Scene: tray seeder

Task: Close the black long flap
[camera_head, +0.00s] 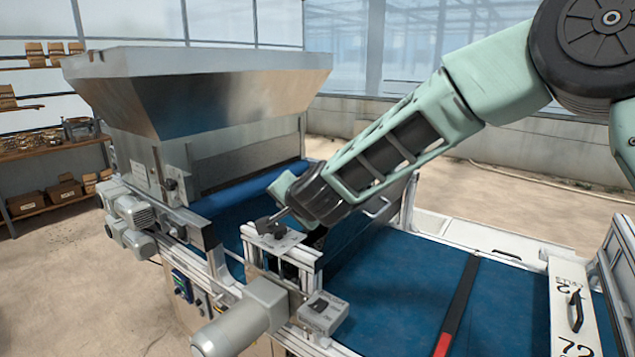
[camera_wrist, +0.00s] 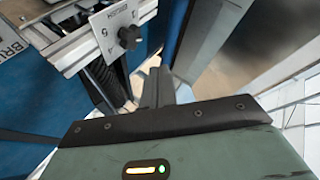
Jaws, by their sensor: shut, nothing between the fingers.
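My gripper (camera_wrist: 160,88) shows in the wrist view as dark fingers held together, with nothing seen between them. They point down between the brush bracket and a long grey-brown panel (camera_wrist: 232,50). A long black bar (camera_head: 462,300) with a red end lies across the blue belt.
A black knob (camera_wrist: 128,37) sits on the bracket, close left of my fingers. A metal hopper (camera_head: 200,95) stands at the left over the blue belt (camera_head: 395,275). A grey motor (camera_head: 245,320) juts out in front. A white plate with a handle (camera_head: 568,300) is at the right.

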